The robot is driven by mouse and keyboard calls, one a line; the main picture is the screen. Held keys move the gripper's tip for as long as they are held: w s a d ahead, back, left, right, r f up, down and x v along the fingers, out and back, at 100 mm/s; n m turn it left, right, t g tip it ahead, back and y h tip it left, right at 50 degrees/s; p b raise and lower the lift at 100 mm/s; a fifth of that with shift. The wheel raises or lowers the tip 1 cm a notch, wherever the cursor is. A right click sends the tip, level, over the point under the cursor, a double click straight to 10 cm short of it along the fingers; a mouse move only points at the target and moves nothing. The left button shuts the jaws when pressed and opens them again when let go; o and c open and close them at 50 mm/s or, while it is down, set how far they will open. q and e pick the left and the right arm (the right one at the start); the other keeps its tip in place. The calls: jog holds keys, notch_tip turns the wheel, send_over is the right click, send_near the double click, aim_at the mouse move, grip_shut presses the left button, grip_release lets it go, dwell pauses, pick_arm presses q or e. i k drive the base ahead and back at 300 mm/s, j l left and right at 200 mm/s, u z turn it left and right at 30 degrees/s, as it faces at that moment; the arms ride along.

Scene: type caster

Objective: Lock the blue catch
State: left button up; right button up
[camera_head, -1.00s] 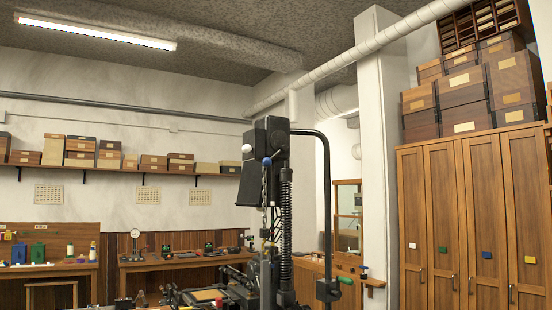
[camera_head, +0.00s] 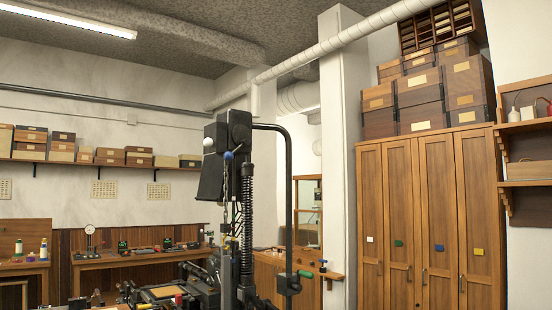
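No part is plainly a catch from here. A small blue plate (camera_head: 439,247) sits on a door of the tall wooden cabinet (camera_head: 432,160), between a green plate (camera_head: 398,243) and a yellow plate (camera_head: 478,251). A blue ball knob (camera_head: 228,155) shows on the tall black machine (camera_head: 238,190) in the middle. A small blue-topped item (camera_head: 323,264) sits at a wooden bracket by the white pillar. The cabinet doors look shut. Neither of my grippers is in view.
The black machine with its bent pipe (camera_head: 288,180) stands between me and the back wall. Workbenches with tools (camera_head: 135,258) line the left. Wooden boxes (camera_head: 420,90) are stacked on the cabinet. A wall shelf (camera_head: 530,125) is at the right.

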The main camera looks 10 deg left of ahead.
aim_at(229, 156)
jog(key=i+j+z, duration=0.4)
jog(key=j+z, duration=0.2)
jog(key=i+j+z, duration=0.3)
jog(key=j+z, duration=0.35)
jog(key=j, duration=0.1)
